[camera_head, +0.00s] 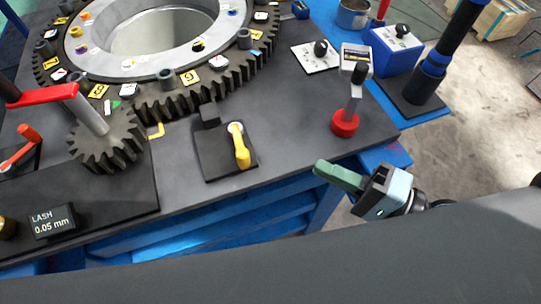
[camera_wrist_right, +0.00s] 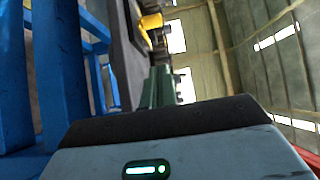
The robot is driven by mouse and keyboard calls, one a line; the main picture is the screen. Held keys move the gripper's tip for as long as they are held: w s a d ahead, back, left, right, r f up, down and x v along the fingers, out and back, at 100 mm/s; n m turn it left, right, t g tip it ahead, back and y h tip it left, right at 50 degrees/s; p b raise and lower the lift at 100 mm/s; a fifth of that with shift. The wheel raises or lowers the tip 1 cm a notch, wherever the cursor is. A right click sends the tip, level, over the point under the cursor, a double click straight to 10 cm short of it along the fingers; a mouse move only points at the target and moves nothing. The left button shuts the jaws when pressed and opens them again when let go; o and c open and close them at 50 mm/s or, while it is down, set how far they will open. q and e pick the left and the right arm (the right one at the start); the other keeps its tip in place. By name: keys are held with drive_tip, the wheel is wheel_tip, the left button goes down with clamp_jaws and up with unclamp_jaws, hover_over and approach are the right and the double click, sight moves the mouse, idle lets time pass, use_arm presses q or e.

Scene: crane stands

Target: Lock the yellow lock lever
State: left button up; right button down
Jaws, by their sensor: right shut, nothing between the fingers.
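The yellow lock lever (camera_head: 240,150) sits on a dark square plate (camera_head: 214,162) near the front edge of the grey table, its arm pointing toward that edge. Part of it shows in the right wrist view (camera_wrist_right: 151,22), past the fingers. A dark block stands at the plate's back edge. My right gripper (camera_head: 338,177) has green fingers, shut and empty. It is off the table's front edge, to the right of the lever and apart from it. In the right wrist view its fingers (camera_wrist_right: 161,88) point toward the table side. My left gripper is not in view.
A small gear (camera_head: 105,140) with a red-handled crank meshes with the large ring gear (camera_head: 220,82). A joystick with a red base (camera_head: 345,123) stands right of the lever. A blue box (camera_head: 396,50) is behind it. A lash display (camera_head: 53,221) is front left. Table between lever and joystick is clear.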

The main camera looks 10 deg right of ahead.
drive_tip(key=p+x, duration=0.1)
drive_tip(key=x, duration=0.6)
drive_tip(key=shift+r, duration=0.2)
drive_tip(key=shift+s+a+f+p, duration=0.15)
drive_tip(key=shift+a+p, duration=0.35)
drive_tip(key=shift+a, duration=0.5)
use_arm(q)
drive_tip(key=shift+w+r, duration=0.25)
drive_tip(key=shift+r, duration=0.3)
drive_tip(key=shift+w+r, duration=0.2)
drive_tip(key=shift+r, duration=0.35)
use_arm(e)
drive_tip(key=shift+s+a+f, duration=0.1)
drive_tip(key=shift+s+a, duration=0.05)
drive_tip(key=shift+a, duration=0.7)
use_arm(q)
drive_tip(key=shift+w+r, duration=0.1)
